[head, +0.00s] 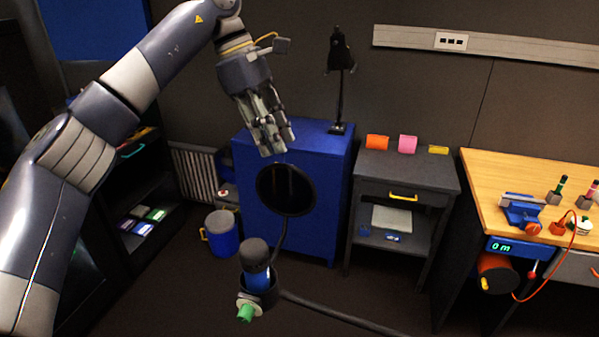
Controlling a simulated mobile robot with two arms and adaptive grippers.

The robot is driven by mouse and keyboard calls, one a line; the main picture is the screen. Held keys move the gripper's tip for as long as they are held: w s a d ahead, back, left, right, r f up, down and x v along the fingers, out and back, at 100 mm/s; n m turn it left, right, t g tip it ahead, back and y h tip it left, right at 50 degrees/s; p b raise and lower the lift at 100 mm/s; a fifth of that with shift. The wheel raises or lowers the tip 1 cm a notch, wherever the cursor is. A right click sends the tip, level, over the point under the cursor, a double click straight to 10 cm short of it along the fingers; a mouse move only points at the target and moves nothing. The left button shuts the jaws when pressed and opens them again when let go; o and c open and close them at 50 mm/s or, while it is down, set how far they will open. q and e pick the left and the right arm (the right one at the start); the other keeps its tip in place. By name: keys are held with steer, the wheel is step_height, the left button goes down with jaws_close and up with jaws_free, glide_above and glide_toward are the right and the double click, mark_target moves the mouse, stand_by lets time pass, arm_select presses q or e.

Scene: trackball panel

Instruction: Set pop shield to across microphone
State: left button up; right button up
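The pop shield (286,190) is a round dark disc with a black rim, standing upright on a thin curved stem in front of the blue cabinet. The microphone (257,277) has a dark grey head and a blue body. It stands below and left of the disc, which is apart from its head in the picture. The stem runs down behind the microphone to its mount. My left gripper (279,148) points down just above the disc's top rim. Its fingers look apart with nothing between them; whether they touch the rim is unclear. My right gripper is not in view.
A green-ended knob (246,311) sits at the microphone mount, and a dark boom arm (340,314) runs right. A blue cabinet (318,155) with a black lamp stands behind. A grey side table (405,172) and wooden workbench (500,172) stand right.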

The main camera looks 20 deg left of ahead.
mark_target(283, 165)
arm_select(q)
steer(key=s+f, duration=0.1)
steer(key=d+f, duration=0.1)
steer(key=f, duration=0.1)
steer(key=shift+s+d+p, duration=0.2)
steer(key=shift+s+p, duration=0.15)
steer(key=x, duration=0.3)
steer(key=shift+w+p, duration=0.1)
steer(key=shift+p, duration=0.3)
steer(key=x, duration=0.2)
steer(key=shift+w+d+f+p, duration=0.15)
steer(key=shift+w+f+p, duration=0.1)
steer(key=shift+f+p, duration=0.1)
steer(key=shift+s+d+f, duration=0.15)
steer(key=shift+d+f, duration=0.05)
steer(key=shift+f, duration=0.3)
jaws_close()
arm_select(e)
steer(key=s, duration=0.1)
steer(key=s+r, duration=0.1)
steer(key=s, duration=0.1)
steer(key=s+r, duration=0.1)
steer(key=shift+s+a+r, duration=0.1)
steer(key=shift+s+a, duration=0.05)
